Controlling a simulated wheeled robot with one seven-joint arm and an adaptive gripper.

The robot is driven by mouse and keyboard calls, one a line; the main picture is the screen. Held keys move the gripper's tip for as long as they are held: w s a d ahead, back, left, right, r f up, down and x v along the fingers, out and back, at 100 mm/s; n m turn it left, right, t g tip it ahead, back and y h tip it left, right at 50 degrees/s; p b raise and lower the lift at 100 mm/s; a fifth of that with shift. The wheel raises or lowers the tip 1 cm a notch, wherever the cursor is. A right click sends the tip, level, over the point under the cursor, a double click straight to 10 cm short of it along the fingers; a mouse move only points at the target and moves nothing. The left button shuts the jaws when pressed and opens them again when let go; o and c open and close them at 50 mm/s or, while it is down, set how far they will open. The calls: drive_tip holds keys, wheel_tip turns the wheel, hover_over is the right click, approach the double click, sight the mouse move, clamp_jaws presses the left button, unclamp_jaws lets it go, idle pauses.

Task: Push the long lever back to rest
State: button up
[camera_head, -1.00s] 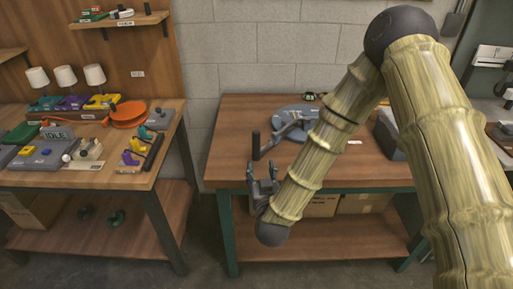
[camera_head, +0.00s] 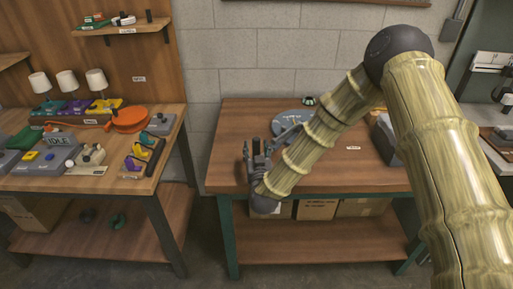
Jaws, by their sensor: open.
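The long lever belongs to a blue-grey round base (camera_head: 288,118) on the middle workbench. Its grey arm (camera_head: 284,136) reaches toward the bench's front left, partly hidden behind my arm. Its dark upright handle (camera_head: 256,146) stands at the arm's end, near the left front of the bench. My gripper (camera_head: 257,150) is open at the handle, with a finger showing on either side of it in this view. I cannot tell whether the fingers touch the handle.
The middle workbench (camera_head: 232,146) has bare wood left of the base. A grey box (camera_head: 385,140) sits to the right, partly behind my arm. Cardboard boxes (camera_head: 317,209) are on its lower shelf. The left table holds lamps (camera_head: 96,79) and an orange round part (camera_head: 130,118).

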drive_tip(key=shift+w, duration=0.2)
clamp_jaws()
drive_tip(key=shift+a, duration=0.1)
